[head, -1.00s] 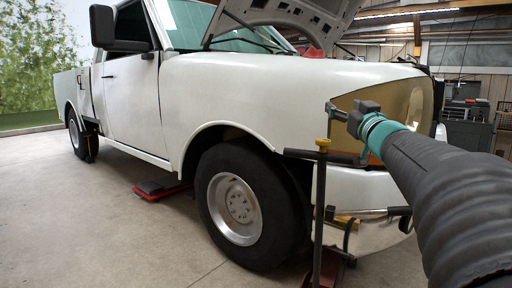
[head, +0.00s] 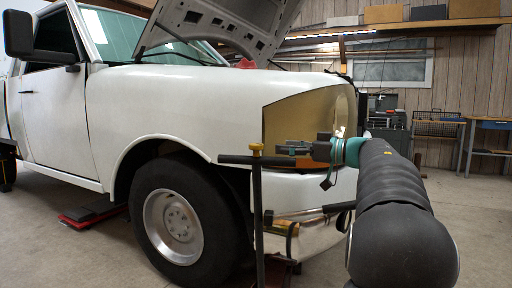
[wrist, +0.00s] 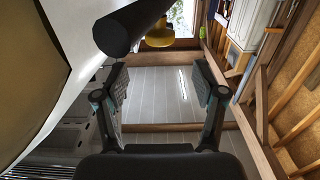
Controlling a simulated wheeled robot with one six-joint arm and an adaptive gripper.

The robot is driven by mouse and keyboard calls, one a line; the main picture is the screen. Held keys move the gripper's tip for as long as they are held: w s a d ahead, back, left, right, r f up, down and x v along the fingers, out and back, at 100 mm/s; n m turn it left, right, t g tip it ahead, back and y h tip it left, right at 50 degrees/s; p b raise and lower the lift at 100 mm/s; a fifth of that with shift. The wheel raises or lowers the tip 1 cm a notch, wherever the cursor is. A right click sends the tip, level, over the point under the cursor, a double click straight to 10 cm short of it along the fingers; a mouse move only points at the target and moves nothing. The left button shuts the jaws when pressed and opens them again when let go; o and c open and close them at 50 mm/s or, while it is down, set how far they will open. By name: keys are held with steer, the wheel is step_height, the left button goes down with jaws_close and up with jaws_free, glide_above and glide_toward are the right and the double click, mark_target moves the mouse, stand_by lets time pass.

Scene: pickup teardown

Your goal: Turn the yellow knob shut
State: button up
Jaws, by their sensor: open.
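The yellow knob (head: 257,149) sits on top of a dark upright post (head: 259,215) with a horizontal black bar (head: 236,160), in front of the truck's front wheel. In the wrist view, the yellow knob (wrist: 160,36) shows at the top, partly hidden behind the round end of the black bar (wrist: 118,30). My gripper (head: 282,152) is just right of the knob at about its height, its fingers pointing left towards it. In the wrist view, my gripper (wrist: 160,88) is open, with nothing between its fingers. The knob lies beyond the fingertips.
The white pickup (head: 170,100) stands close behind the post, its hood raised. Its headlight panel (head: 300,115) and chrome bumper (head: 308,232) are near my gripper. A red-based stand (head: 92,213) lies on the floor at left. Workbenches stand at the back right.

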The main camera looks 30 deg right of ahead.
mark_target(256, 144)
steer(key=x, duration=0.9)
steer(key=shift+w+a+b, duration=0.25)
steer(key=shift+w+b, duration=0.1)
steer(key=shift+b, duration=0.05)
steer(key=c, duration=1.2)
